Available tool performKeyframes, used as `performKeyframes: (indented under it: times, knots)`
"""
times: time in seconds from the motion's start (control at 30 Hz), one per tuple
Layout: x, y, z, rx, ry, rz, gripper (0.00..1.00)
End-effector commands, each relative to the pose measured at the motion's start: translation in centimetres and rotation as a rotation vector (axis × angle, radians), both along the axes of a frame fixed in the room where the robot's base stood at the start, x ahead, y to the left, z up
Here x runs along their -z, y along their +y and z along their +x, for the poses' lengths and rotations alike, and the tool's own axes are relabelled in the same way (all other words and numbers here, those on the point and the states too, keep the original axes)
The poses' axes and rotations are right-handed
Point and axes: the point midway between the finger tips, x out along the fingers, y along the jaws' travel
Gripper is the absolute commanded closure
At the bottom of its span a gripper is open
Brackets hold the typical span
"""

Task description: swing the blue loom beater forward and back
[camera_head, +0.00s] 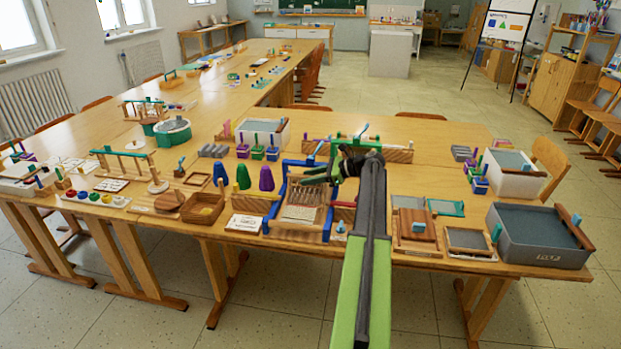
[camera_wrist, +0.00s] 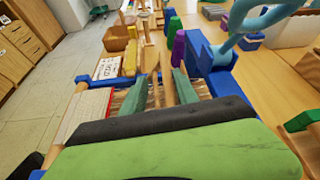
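The small table loom (camera_head: 298,214) stands near the front edge of the table in the head view, with a wooden frame and pale threads. Its blue beater (camera_head: 283,188) shows as blue bars at the loom's sides and back. In the wrist view a blue upright (camera_wrist: 208,58) stands right of my gripper, and a blue bar (camera_wrist: 97,79) lies to its left. My gripper (camera_wrist: 160,84) is open, its two green fingers apart above the loom threads. A thin wooden piece shows between the fingers. In the head view my dark wrist hides part of the loom's right side; contact with the beater cannot be told.
Purple and green cones (camera_head: 243,177) and a wooden tray (camera_head: 203,208) stand left of the loom. A white card (camera_head: 244,223) lies beside it. A light blue curved thing (camera_wrist: 250,25) is close by in the wrist view.

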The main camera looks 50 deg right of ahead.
Motion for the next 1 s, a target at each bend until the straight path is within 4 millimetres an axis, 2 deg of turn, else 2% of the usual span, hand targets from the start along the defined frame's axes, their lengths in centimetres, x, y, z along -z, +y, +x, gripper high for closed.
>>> performKeyframes:
  times: [0.17, 0.27, 0.7, 0.83, 1.0]
  knots:
    - [-0.3, -0.3, -0.5, 0.001, 0.000, 0.001, 0.64]
    - [-1.2, -1.0, -1.7, 0.003, 0.000, 0.000, 0.64]
    - [-5.8, -6.5, -11.3, 0.004, 0.000, 0.001, 0.64]
    - [-6.4, -7.5, -13.1, 0.003, 0.000, 0.000, 0.64]
    - [-6.7, -8.0, -14.1, 0.001, 0.000, 0.000, 0.64]
